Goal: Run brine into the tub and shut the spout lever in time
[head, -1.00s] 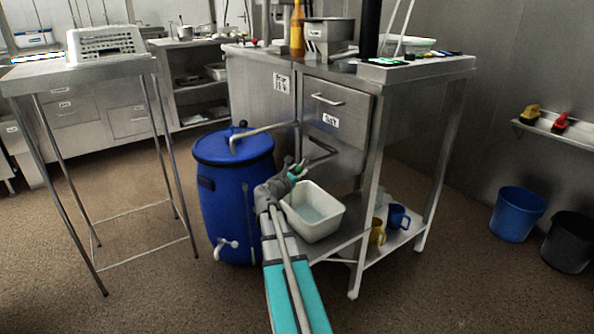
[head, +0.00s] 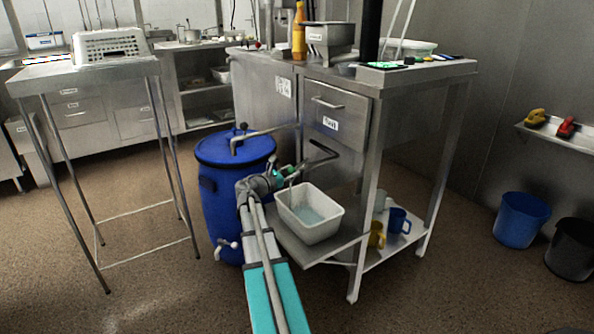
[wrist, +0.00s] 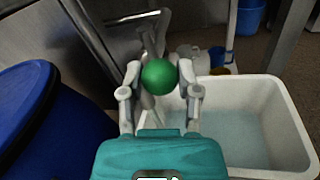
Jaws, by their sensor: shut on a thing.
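My gripper (wrist: 160,92) is shut on a round green knob (wrist: 160,77), which appears to be the end of the spout lever.
A blue lidded barrel (head: 222,200) with a white tap stands close on the left. A yellow mug (head: 376,236) and a blue mug (head: 398,220) sit on the shelf right of the tub. A steel table (head: 60,75) stands left. Floor in front is clear.

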